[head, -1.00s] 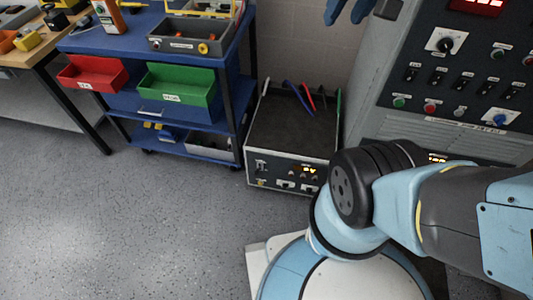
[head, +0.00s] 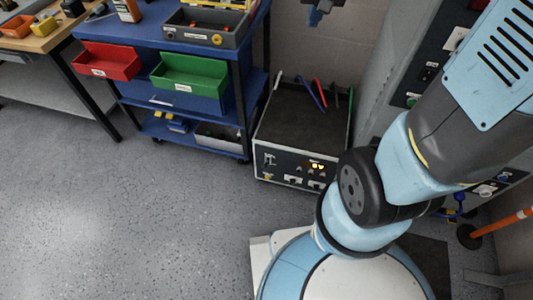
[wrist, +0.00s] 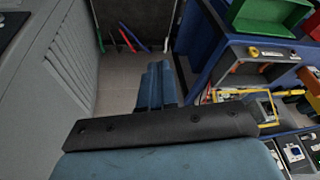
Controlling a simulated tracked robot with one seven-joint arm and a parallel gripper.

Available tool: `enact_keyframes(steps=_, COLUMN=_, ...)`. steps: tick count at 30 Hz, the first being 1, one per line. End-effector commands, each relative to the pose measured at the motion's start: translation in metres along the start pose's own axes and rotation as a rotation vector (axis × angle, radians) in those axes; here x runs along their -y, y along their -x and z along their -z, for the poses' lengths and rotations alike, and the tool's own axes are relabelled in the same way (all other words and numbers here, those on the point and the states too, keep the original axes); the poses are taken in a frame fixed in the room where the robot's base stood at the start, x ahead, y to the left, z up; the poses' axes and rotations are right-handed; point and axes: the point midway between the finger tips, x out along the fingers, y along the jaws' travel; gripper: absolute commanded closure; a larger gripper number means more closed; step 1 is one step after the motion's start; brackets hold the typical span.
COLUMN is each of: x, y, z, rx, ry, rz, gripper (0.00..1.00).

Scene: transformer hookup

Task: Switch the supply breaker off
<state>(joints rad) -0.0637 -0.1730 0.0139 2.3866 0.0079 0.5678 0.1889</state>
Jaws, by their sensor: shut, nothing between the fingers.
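The cabinet's dark control panel (head: 426,75) is at the right of the head view, mostly hidden behind my arm. One black switch shows on it. A supply box (head: 300,125) with a lit display stands on the floor by the wall. I cannot tell which switch is the supply breaker. My gripper touches no switch.
The blue cart (head: 205,60) carries a red bin (head: 107,62), a green bin (head: 188,80) and a grey tray (head: 205,27). A wooden bench (head: 45,40) is at the far left. An orange pole (head: 505,222) is at the right. The floor at left is clear.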

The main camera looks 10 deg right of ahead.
Motion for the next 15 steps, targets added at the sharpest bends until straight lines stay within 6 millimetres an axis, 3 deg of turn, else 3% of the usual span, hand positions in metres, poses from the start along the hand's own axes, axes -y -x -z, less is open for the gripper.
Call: enact_keyframes(steps=15, x=0.023, y=-0.111, z=0.025, rx=0.071, ry=-0.061, rz=-0.001, gripper=1.0)
